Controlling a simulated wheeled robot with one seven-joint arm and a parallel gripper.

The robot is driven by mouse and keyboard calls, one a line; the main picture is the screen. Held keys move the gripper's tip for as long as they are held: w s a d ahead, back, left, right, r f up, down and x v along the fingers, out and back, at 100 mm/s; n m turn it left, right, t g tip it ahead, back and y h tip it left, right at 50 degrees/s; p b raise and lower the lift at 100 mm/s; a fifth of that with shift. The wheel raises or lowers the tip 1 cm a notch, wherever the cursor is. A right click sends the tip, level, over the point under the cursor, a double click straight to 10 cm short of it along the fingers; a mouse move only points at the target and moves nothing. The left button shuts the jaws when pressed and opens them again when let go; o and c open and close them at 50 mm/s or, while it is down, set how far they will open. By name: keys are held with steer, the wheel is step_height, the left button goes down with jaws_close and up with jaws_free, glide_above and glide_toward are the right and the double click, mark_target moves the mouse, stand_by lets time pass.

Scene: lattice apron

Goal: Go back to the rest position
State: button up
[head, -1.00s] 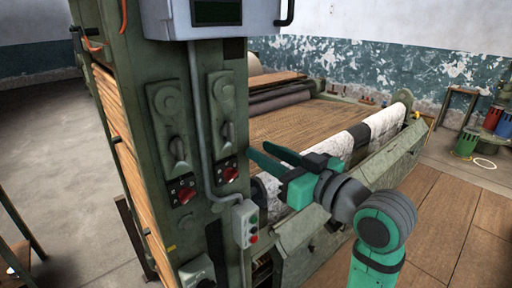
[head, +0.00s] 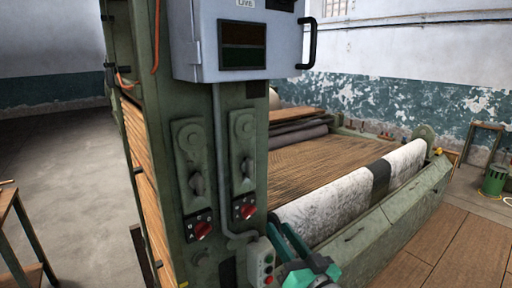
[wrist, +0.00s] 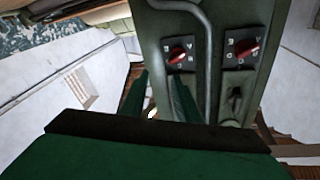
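My gripper (head: 279,222) is at the bottom middle of the head view, in front of the green machine post (head: 222,110) and close to a small push-button box (head: 262,262). Its two green fingers stand apart with nothing between them. In the wrist view the fingers of my gripper (wrist: 158,82) also show a gap, beside the post with its red rotary switches (wrist: 179,54). Most of my arm is below the head view's edge.
A grey control cabinet (head: 205,45) with a black handle juts from the post. A white roll (head: 345,190) and a slatted bed (head: 315,165) lie to the right. A wooden table (head: 12,225) is at the left edge. Grey floor (head: 65,165) is clear on the left.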

steer(key=s+a+f+m+h, duration=0.2)
steer(key=s+f+m+h, duration=0.3)
steer(key=f, duration=0.8)
steer(key=s+a+f+m+h, duration=0.1)
steer(key=s+f+h, duration=0.1)
steer(key=s+f, duration=0.9)
steer(key=s+a+f+n, duration=0.1)
steer(key=s+f, duration=0.2)
steer(key=s, duration=0.5)
steer(key=s+a+f+n+g, duration=0.1)
steer(key=s+f+n, duration=0.1)
steer(key=s, duration=0.7)
steer(key=s+a+f+n+g, duration=0.1)
steer(key=s+f+n, duration=0.1)
steer(key=s, duration=0.6)
steer(key=shift+s+a+f+h, duration=0.3)
steer(key=shift+f+h, duration=0.1)
steer(key=shift+f, duration=0.5)
